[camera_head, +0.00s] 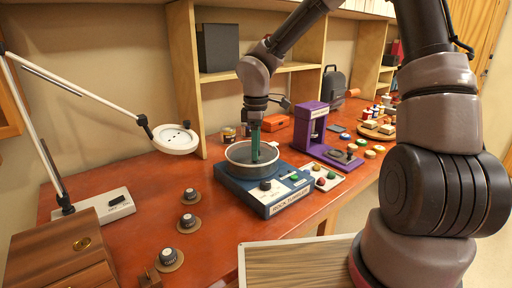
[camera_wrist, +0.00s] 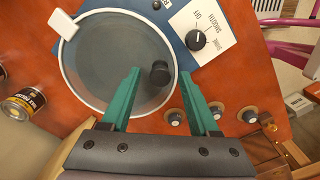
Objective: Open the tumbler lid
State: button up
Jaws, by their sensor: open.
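The tumbler (camera_head: 265,203) is a blue box with a front label, a dial and a round drum on top. Its round grey lid (camera_wrist: 105,55) looks closed on the drum, with a pale tab (camera_wrist: 64,24) at its rim. A black knob (camera_wrist: 160,73) stands on the lid near the rim. My gripper (camera_wrist: 160,74) has teal fingers, open and pointing down at the lid. In the wrist view the knob shows between the fingertips; I cannot tell whether they touch it. In the head view my gripper (camera_head: 256,152) is over the drum and hides the knob.
A white lamp (camera_head: 176,138) stands left. Several knobs (camera_head: 188,221) on round plates sit on the red bench (camera_head: 140,240) left of the tumbler. A purple machine (camera_head: 318,135) stands right, beside a tray of coloured stones (camera_head: 322,178). A wooden shelf post is behind.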

grip_shut()
dwell(1.4)
